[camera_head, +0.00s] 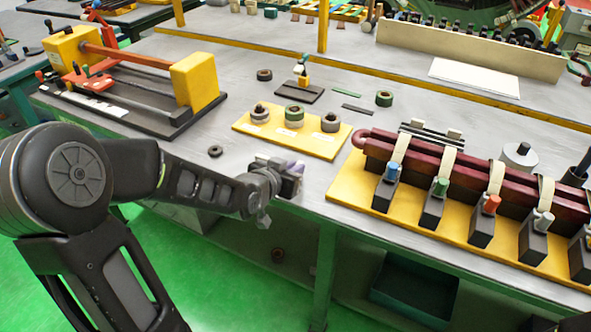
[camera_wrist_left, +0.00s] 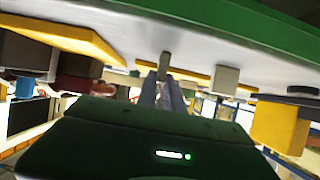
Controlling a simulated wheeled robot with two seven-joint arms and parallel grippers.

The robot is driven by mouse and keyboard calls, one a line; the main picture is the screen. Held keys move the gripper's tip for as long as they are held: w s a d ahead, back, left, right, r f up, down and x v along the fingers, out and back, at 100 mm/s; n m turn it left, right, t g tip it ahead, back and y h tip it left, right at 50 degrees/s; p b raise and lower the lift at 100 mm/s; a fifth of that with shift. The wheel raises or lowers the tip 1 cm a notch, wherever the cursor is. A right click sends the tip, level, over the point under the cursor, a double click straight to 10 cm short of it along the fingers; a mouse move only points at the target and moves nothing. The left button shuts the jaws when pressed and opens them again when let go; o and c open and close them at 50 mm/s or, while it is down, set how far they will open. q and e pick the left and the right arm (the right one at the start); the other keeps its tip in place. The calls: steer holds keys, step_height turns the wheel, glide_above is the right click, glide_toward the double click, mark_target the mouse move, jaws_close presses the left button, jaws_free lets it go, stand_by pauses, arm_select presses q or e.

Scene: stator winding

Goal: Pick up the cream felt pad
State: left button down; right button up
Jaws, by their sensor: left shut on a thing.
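My left gripper (camera_head: 292,168) is low at the front edge of the bench, just in front of the yellow ring board. In the left wrist view its two narrow fingers (camera_wrist_left: 164,92) are closed together on a small upright piece, which I take to be the felt pad (camera_wrist_left: 164,66). It looks grey in shadow, so its cream colour cannot be confirmed. It reaches close to the bench top; I cannot tell whether it touches. In the head view the gripper mostly hides it. A pale block (camera_wrist_left: 225,78) stands beside the fingers in the wrist view. My right gripper is out of view.
The yellow board (camera_head: 318,146) with three rings lies just behind the gripper. A dark red coil rack (camera_head: 468,185) on a yellow base stands to the right. A yellow-ended fixture (camera_head: 194,80) stands at the left. A loose dark ring (camera_head: 215,151) lies on the bench.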

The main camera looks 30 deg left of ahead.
arm_select(q)
step_height(320, 180, up, 10)
steer(key=p, duration=0.2)
stand_by(0.7)
